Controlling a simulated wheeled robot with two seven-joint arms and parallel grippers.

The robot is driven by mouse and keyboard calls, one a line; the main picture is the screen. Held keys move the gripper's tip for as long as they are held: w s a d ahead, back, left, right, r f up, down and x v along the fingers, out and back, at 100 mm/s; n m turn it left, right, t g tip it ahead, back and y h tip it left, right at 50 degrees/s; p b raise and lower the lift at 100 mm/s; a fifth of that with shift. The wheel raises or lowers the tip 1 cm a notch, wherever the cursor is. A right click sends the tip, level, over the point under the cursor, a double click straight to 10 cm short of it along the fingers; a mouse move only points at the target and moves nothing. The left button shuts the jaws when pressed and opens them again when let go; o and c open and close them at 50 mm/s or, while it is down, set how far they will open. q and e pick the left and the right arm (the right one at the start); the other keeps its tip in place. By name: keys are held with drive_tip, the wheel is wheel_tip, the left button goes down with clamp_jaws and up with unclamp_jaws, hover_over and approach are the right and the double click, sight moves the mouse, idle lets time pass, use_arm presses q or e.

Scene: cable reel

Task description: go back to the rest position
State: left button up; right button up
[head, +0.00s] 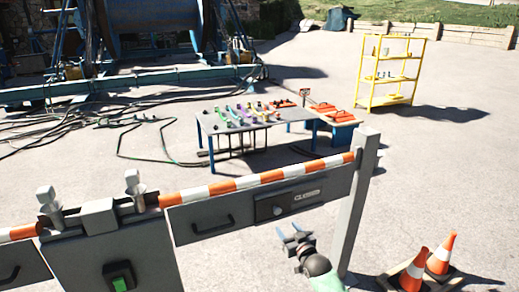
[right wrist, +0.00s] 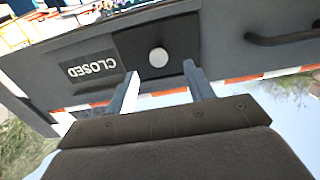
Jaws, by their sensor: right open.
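My right gripper (head: 294,238) is low in the head view, in front of the grey barrier panel. It is open and empty; in the right wrist view its two fingers (right wrist: 160,85) are apart. Between and beyond the fingertips is a round pale knob (right wrist: 158,57) on a dark plate beside the word CLOSED. I cannot tell whether the fingers touch the panel. The same knob (head: 277,210) shows small in the head view, beside the label. My left gripper is not in view.
A grey barrier (head: 214,213) with an orange-and-white striped top crosses the foreground, ending at a grey post (head: 357,205). A box with a green button (head: 121,281) is at lower left. Traffic cones (head: 440,256) stand right. Beyond are a table (head: 215,126), a yellow shelf (head: 391,69) and cables.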

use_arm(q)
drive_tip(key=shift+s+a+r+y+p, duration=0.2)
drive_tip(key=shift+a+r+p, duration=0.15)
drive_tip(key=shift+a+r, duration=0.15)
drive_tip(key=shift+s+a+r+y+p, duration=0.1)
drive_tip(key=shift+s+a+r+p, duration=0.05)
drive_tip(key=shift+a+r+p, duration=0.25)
use_arm(e)
drive_tip(key=s+f+g+h, duration=0.1)
drive_tip(key=s+f+g, duration=0.2)
drive_tip(key=s, duration=1.4)
drive_tip(key=s+f+m+g+h, duration=0.1)
drive_tip(key=s+f+g, duration=0.2)
drive_tip(key=s, duration=1.4)
drive_tip(key=s+f+g+h, duration=0.2)
drive_tip(key=s+g, duration=0.6)
drive_tip(key=s, duration=0.9)
wheel_tip(320, 180, down, 2)
drive_tip(key=shift+s+a+m, duration=0.25)
drive_tip(key=shift+a+m, duration=0.05)
drive_tip(key=shift+a, duration=0.1)
